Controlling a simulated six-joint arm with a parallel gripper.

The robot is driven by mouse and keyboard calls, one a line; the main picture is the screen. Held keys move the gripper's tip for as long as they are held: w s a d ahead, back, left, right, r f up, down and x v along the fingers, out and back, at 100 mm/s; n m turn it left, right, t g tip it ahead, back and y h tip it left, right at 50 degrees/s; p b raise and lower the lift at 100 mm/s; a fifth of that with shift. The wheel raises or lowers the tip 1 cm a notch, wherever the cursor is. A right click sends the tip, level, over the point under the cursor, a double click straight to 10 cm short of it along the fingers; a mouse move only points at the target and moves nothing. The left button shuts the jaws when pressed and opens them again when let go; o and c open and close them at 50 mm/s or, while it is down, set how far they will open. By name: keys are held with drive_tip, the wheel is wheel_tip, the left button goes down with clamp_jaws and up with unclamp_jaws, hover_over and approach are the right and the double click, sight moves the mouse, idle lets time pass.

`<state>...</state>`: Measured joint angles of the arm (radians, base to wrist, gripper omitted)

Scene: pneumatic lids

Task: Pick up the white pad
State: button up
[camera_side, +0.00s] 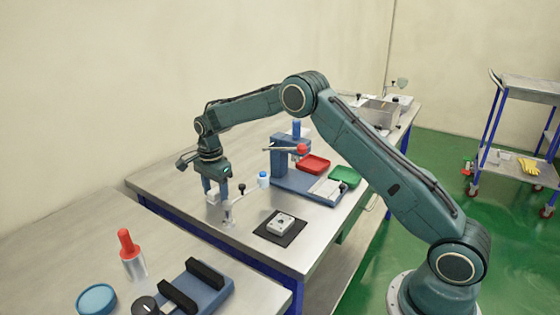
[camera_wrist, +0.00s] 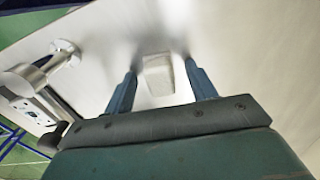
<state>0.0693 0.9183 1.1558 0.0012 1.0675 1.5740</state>
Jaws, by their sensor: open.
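The white pad (camera_wrist: 158,76) is a small pale block on the metal table in the wrist view. It lies between the fingers of my open gripper (camera_wrist: 160,68), with a gap on each side. In the side view my gripper (camera_side: 215,190) points down close above the table's left part. The pad is small there and hard to make out among the fingers.
A metal clamp with a dark knob (camera_side: 241,187) stands right beside my gripper, and its post (camera_wrist: 62,52) shows at left in the wrist view. A white-capped bottle (camera_side: 263,180), a blue press (camera_side: 290,175), a black mat (camera_side: 268,232) and red and green trays (camera_side: 345,176) lie rightward.

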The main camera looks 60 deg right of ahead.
sight(215, 190)
drive_tip(key=c, duration=1.1)
drive_tip(key=shift+r, duration=0.25)
wheel_tip(215, 190, up, 20)
drive_tip(key=shift+f, duration=0.2)
idle(0.4)
drive_tip(key=o, duration=0.3)
drive_tip(key=shift+c, duration=0.9)
